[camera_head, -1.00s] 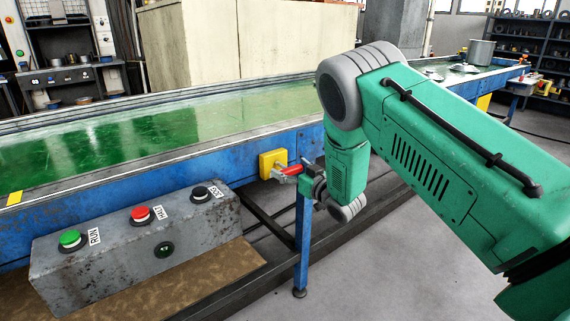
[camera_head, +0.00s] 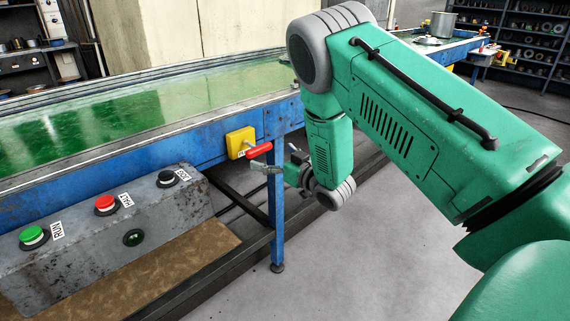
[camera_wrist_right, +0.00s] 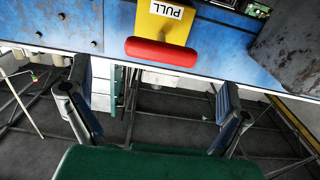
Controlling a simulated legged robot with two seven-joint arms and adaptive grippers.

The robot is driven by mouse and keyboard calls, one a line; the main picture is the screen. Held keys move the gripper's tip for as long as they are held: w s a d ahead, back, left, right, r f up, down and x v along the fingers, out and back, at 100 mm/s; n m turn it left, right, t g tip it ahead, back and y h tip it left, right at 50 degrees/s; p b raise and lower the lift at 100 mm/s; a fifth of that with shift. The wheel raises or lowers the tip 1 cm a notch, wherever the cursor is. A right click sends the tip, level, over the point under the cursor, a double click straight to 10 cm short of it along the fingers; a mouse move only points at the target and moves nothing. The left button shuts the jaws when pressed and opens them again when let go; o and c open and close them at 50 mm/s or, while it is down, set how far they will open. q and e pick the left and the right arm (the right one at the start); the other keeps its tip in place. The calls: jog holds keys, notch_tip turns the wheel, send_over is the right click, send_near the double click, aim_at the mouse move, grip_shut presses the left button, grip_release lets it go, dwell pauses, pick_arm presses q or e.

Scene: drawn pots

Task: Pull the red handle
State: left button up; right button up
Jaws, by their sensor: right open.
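The red handle (camera_head: 259,150) is a short red bar on a yellow block (camera_head: 240,143) fixed to the side of the blue conveyor frame. In the right wrist view the red handle (camera_wrist_right: 161,52) lies crosswise below a "PULL" label on the yellow block (camera_wrist_right: 165,22). My right gripper (camera_head: 281,163) is just below and to the right of the handle in the head view. In the wrist view my right gripper (camera_wrist_right: 153,88) is open and empty, its two fingers spread apart below the handle, one toward each side. My left gripper is not in view.
A grey control box (camera_head: 110,230) with green, red and black buttons stands at the lower left. A blue conveyor leg (camera_head: 277,210) stands close to my right gripper. The green conveyor belt (camera_head: 120,115) runs behind. Grey floor (camera_head: 330,260) is open to the right.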

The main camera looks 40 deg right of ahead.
jog(key=s, duration=0.6)
jog(key=shift+s+d, duration=0.2)
jog(key=shift+d, duration=0.1)
jog(key=shift+f, duration=0.1)
